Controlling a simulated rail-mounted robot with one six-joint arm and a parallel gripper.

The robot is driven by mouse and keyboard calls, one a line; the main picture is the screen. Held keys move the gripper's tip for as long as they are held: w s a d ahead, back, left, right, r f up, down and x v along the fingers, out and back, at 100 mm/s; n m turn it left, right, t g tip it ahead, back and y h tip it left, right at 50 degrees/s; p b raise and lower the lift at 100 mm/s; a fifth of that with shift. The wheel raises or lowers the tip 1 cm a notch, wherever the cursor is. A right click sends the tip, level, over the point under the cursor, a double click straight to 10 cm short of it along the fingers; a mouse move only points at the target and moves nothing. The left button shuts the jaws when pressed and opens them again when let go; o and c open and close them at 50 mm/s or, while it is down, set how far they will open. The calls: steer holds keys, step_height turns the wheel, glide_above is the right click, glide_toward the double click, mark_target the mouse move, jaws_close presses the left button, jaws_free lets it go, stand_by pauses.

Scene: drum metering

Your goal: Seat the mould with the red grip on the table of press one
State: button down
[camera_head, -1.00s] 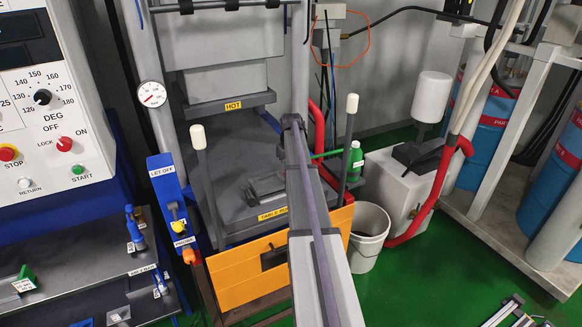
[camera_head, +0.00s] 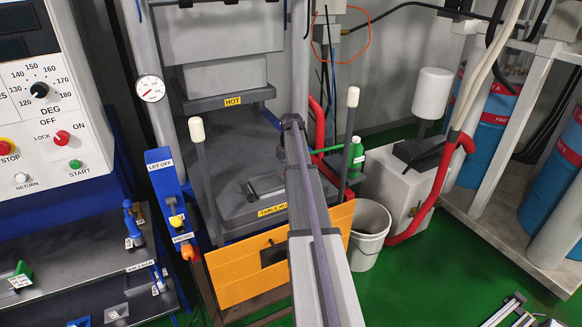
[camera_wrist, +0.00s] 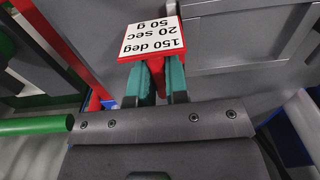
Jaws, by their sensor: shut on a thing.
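In the wrist view the teal fingers of my gripper (camera_wrist: 157,80) are shut on the red grip (camera_wrist: 156,72) of the mould. A red-edged white tag (camera_wrist: 152,40) beyond the fingertips reads 150 deg, 20 sec, 50 g. The mould's body cannot be made out clearly. In the head view my arm hides my gripper and the grip. The dark grey table (camera_head: 235,208) of the press stands under the block marked HOT (camera_head: 232,101). A grey bracket-like shape (camera_head: 264,190) shows on the table, partly behind my arm; I cannot tell if it is the mould.
Upright levers with white knobs (camera_head: 196,130) (camera_head: 352,97) flank the table. An orange panel (camera_head: 235,277) is below it. A blue probe stand (camera_head: 165,185) is at left, a white bucket (camera_head: 369,226) at right. A green bar (camera_wrist: 35,127) shows at left in the wrist view.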

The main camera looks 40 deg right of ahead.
steer(key=c, duration=1.1)
jaws_free()
steer(key=shift+o, duration=0.2)
step_height(320, 180, up, 11)
steer(key=p, duration=1.1)
steer(key=shift+f, duration=0.15)
